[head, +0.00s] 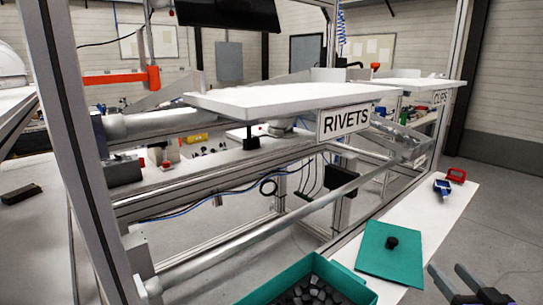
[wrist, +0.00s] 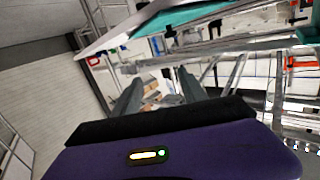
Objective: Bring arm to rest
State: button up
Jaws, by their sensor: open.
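My gripper (head: 470,283) shows at the bottom right of the head view, just right of the white shelf (head: 428,218). Its two dark fingers are apart with nothing between them. In the wrist view my gripper (wrist: 158,85) points away over the shelf's side, its fingers spread and empty. The rest of my arm is outside the head view.
A teal bin (head: 262,292) of dark pieces stands at the bottom of the head view. A teal lid (head: 376,262) with a black knob lies on the shelf beside it. Red and blue items (head: 443,186) lie farther back. A metal frame post (head: 75,130) stands left.

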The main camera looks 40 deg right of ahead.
jog(key=s+a+f+n+y, duration=0.2)
jog(key=s+a+f+y, duration=0.1)
jog(key=a, duration=0.9)
jog(key=s+a+f+n+y, duration=0.3)
jog(key=s+a, duration=0.1)
jog(key=a, duration=0.9)
jog(key=s+a+f+n+t+y, duration=0.1)
jog(key=s+a+f+n+y, duration=0.2)
jog(key=a, duration=1)
jog(key=shift+s+y, duration=0.6)
jog(key=shift+a, duration=0.1)
